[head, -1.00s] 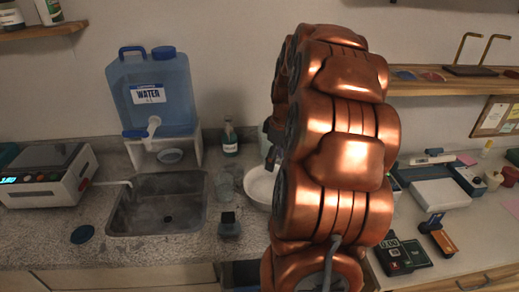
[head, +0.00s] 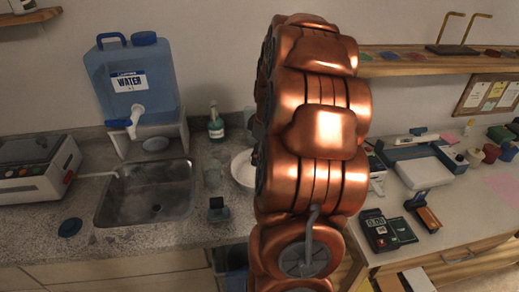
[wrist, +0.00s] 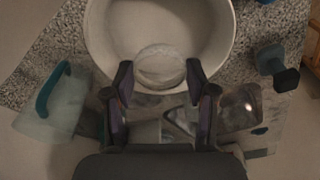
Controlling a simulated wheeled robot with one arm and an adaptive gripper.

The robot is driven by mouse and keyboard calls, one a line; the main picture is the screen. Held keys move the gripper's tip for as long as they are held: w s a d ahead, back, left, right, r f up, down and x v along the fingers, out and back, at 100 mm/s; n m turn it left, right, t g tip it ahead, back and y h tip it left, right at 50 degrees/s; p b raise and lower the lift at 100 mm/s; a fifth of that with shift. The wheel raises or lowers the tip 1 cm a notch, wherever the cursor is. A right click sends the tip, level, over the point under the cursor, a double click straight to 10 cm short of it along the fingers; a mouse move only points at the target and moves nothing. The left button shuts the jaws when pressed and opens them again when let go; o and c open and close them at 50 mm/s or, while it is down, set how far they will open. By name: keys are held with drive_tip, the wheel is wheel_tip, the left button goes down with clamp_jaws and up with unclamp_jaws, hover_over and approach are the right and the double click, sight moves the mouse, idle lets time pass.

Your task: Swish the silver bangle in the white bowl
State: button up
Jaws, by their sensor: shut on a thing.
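The white bowl (wrist: 226,40) fills the top middle of the wrist view. In the head view the white bowl (head: 241,170) stands on the counter right of the sink, partly hidden behind my copper arm. The silver bangle (wrist: 160,50) shows as a pale ring between my fingertips, overlapping the bowl's near rim in the picture. My gripper (wrist: 160,75) is shut on the bangle. I cannot tell how high the bangle is over the bowl or whether it touches it. My gripper and the bangle are hidden behind my arm in the head view.
A small dark stand (head: 218,210) and a glass (head: 212,174) are left of the bowl. A green bottle (head: 215,124) stands behind. The sink (head: 148,190) and blue water jug (head: 133,85) are farther left. A clear teal-handled container (wrist: 55,105) shows in the wrist view.

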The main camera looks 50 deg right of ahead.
drive_tip(key=shift+f+b, duration=2.1)
drive_tip(key=shift+f, duration=1.25)
drive_tip(key=shift+r, duration=0.7)
drive_tip(key=shift+f+b, duration=0.7)
drive_tip(key=shift+b, duration=0.05)
drive_tip(key=shift+r, duration=0.15)
